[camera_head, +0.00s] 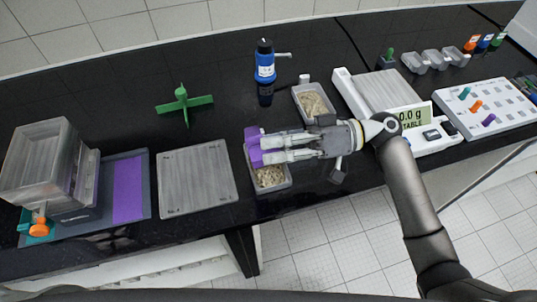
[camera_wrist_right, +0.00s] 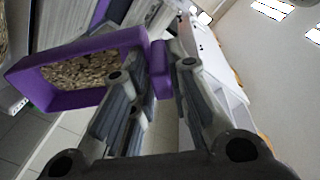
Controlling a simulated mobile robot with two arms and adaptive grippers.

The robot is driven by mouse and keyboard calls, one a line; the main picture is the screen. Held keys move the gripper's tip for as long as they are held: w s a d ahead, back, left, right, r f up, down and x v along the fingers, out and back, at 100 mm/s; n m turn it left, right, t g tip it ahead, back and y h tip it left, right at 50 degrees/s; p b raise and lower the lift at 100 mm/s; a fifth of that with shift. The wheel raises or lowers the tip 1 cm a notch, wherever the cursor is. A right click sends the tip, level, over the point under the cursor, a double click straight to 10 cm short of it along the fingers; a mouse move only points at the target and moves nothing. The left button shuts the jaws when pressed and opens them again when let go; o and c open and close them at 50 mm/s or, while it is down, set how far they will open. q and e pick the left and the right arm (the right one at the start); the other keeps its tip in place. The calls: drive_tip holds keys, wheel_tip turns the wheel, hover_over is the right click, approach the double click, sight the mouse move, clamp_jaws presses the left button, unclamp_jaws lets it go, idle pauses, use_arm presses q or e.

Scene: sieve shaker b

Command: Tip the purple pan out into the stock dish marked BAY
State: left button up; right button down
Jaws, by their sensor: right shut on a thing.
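The purple pan (camera_head: 254,157) is at my right gripper (camera_head: 268,149) in the head view, over a grey dish (camera_head: 289,182) of pale grains near the table's front edge. In the right wrist view the purple pan (camera_wrist_right: 75,100) has grains inside its rim. My right gripper (camera_wrist_right: 168,75) is shut on the pan's purple tab there. The pan looks tilted, but I cannot tell how far. A second grey dish (camera_head: 299,101) with grains stands farther back. I cannot read a BAY mark on either dish. My left gripper is not in view.
A blue bottle (camera_head: 265,65) and a green cross-shaped piece (camera_head: 184,102) stand behind. A grey flat plate (camera_head: 195,178) lies left of the front dish, and a clear box stack (camera_head: 45,165) stands farther left. A scale (camera_head: 385,92) is at the right, beside a white peg board (camera_head: 490,107).

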use_arm(q)
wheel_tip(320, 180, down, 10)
drive_tip(key=b, duration=0.9)
use_arm(e)
drive_tip(key=shift+w+d+f+m+g+y, duration=0.1)
drive_tip(key=shift+w+d+f+g+y, duration=0.1)
drive_tip(key=shift+d+y, duration=0.5)
drive_tip(key=shift+w+d+f+m+g+y, duration=0.15)
drive_tip(key=shift+d+y, duration=0.4)
drive_tip(key=shift+y, duration=0.3)
drive_tip(key=shift+w+d+f+m+g+y, duration=0.1)
drive_tip(key=shift+w+d+g+y, duration=0.1)
drive_tip(key=shift+d+y, duration=0.5)
drive_tip(key=shift+t, duration=0.25)
use_arm(q)
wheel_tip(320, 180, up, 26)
drive_tip(key=p, duration=2.6)
use_arm(e)
wheel_tip(320, 180, up, 5)
drive_tip(key=t+h, duration=0.1)
drive_tip(key=h, duration=0.5)
drive_tip(key=n+t+h, duration=0.1)
drive_tip(key=t+h, duration=0.1)
drive_tip(key=h, duration=0.5)
drive_tip(key=t+h, duration=0.1)
drive_tip(key=h, duration=0.6)
drive_tip(key=shift+a+n+t, duration=0.15)
drive_tip(key=shift+n+t, duration=0.1)
drive_tip(key=shift+t, duration=0.15)
